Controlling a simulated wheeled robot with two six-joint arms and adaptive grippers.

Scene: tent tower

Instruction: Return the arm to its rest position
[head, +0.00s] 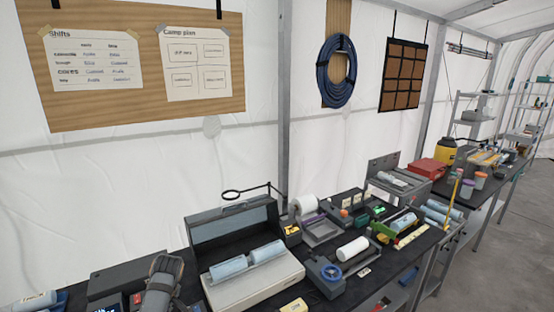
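A dark grey jointed part (163,280), which looks like the end of my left arm, rises from the bottom edge at the lower left, in front of the bench. Its fingertips cannot be made out, so I cannot tell whether that gripper is open or shut. Nothing is clearly seen held in it. My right arm and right gripper are not in view.
A black bench (385,275) runs to the right. An open grey case (255,278) holds light blue rolls. The floor (505,255) at right is clear.

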